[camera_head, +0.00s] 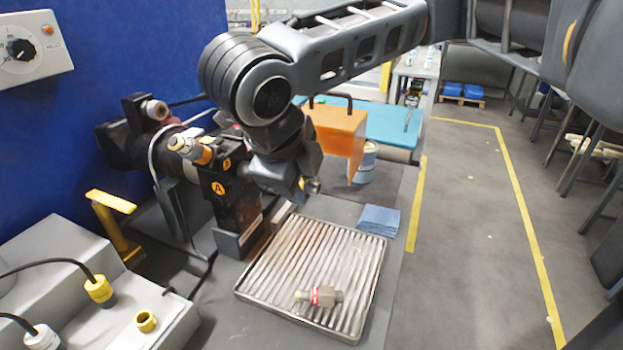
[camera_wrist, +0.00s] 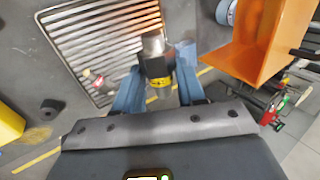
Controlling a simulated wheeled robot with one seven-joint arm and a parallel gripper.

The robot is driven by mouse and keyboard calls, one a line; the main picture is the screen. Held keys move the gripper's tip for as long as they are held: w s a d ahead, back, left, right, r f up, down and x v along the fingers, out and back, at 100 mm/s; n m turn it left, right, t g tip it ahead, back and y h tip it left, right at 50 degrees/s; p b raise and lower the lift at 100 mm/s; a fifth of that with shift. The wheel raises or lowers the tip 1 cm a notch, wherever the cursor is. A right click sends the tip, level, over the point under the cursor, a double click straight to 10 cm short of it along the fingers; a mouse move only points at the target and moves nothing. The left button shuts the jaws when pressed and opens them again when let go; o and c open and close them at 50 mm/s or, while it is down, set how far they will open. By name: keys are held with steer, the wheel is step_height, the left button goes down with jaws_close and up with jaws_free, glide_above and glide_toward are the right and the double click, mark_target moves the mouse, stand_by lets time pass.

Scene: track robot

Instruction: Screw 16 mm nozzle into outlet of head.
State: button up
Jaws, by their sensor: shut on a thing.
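My gripper (camera_wrist: 159,92) is shut on a grey metal nozzle (camera_wrist: 153,46) with a black band and a yellow label, held between its two blue fingers. In the head view my gripper (camera_head: 300,190) hangs above the tray, right of the dark head block (camera_head: 228,196) marked with orange "A" labels. The held nozzle is small and partly hidden there. Its size marking is not readable. The head's outlet cannot be made out. A second nozzle (camera_head: 319,296) with a red band lies on the ribbed metal tray (camera_head: 290,255). It also shows in the wrist view (camera_wrist: 97,84).
An orange box-like guard (camera_head: 335,130) stands behind my gripper, with a can (camera_head: 365,163) beside it. A grey housing with cables and a yellow fitting (camera_head: 147,321) is at front left. The tray's middle is clear.

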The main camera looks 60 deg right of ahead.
steer(key=shift+w, duration=1.7)
steer(key=shift+a, duration=0.1)
steer(key=shift+p, duration=1)
steer(key=shift+w, duration=1.1)
stand_by(0.4)
steer(key=o, duration=1.2)
steer(key=shift+c, duration=0.2)
steer(key=v, duration=0.8)
